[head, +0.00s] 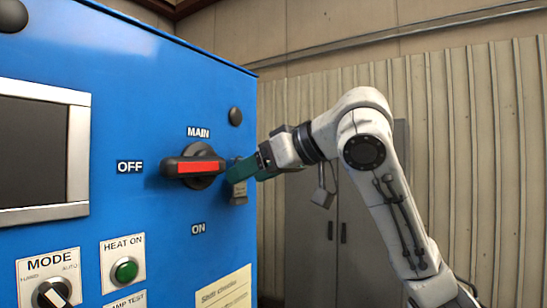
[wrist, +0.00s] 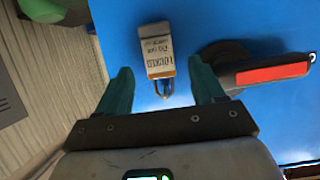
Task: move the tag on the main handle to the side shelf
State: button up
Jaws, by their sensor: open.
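The main handle (head: 190,167) is black with a red strip and points left towards OFF on the blue panel. It also shows at the right of the wrist view (wrist: 265,73). The tag (wrist: 158,50) is a pale, printed block with a metal loop, left of the handle in the wrist view. In the head view, the tag (head: 238,192) is partly hidden by my gripper. My gripper (head: 234,170) has green fingers, open on either side of the tag and its loop, and appears not to grip it. I cannot make out the side shelf.
The panel carries a screen (head: 42,150), a green HEAT ON button (head: 125,270) and a MODE knob (head: 54,293). A grey cabinet (head: 345,250) stands behind my arm. A grey padlock-like thing (head: 322,195) shows below my wrist.

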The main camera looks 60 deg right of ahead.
jog(key=shift+x, duration=0.85)
jog(key=c, duration=1.1)
jog(key=shift+r+p, duration=0.4)
jog(key=shift+p, duration=0.1)
jog(key=shift+s, duration=0.25)
jog(key=shift+s, duration=0.35)
jog(key=shift+s, duration=0.65)
